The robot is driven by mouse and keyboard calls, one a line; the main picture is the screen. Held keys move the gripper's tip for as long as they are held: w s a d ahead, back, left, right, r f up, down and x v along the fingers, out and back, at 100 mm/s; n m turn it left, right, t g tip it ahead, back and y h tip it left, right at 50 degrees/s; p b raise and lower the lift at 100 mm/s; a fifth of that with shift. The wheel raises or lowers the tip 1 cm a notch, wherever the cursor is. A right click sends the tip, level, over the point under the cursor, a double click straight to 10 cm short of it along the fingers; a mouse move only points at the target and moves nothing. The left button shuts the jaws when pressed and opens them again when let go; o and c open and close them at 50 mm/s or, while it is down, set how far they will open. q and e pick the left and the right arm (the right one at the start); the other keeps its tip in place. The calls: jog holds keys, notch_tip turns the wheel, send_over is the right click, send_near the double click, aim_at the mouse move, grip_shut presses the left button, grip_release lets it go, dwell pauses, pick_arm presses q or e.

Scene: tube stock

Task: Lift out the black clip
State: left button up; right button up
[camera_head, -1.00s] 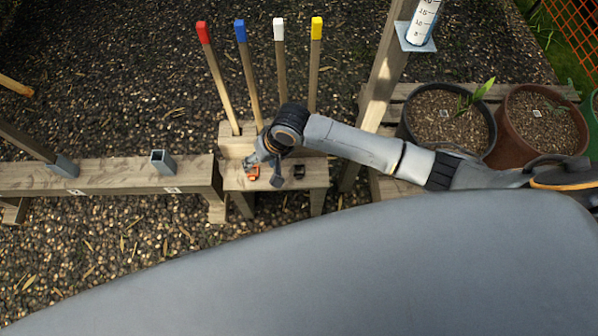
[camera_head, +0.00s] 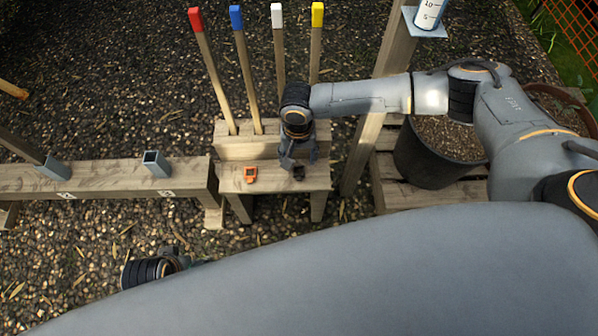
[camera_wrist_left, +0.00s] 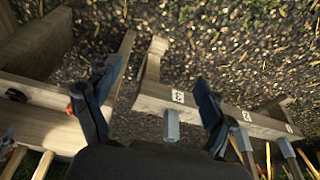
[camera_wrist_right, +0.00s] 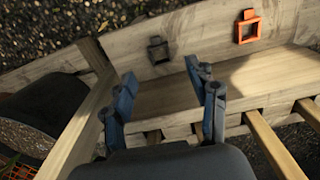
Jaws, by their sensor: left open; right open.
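The black clip (camera_head: 298,173) lies on the small wooden bench, to the right of an orange clip (camera_head: 250,174). My right gripper (camera_head: 299,162) is over the black clip, pointing down, and partly covers it. In the right wrist view the black clip (camera_wrist_right: 158,52) lies beyond the open fingertips (camera_wrist_right: 160,76), roughly centred between them and not held. My left gripper (camera_wrist_left: 158,76) is open and empty, over by the long beam. The black clip (camera_wrist_left: 15,95) shows at the left edge of the left wrist view.
The orange clip (camera_wrist_right: 248,28) is close beside the black one. Several stakes with coloured tops (camera_head: 236,60) lean at the bench's (camera_head: 232,184) back. A long beam (camera_head: 110,176) with metal sockets (camera_head: 156,164) runs left. A plant pot (camera_head: 435,160) stands to the right.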

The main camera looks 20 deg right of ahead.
aim_at(299, 174)
jog(key=shift+f, duration=1.15)
jog(key=shift+d+f+b, duration=0.15)
jog(key=shift+f+b, duration=1.1)
jog(key=shift+f, duration=1.15)
pick_arm(q)
jog(key=v, duration=0.7)
jog(key=shift+r, duration=0.35)
jog(key=shift+w+a, duration=0.1)
jog(key=shift+a, duration=0.05)
pick_arm(e)
jog(key=c, duration=0.8)
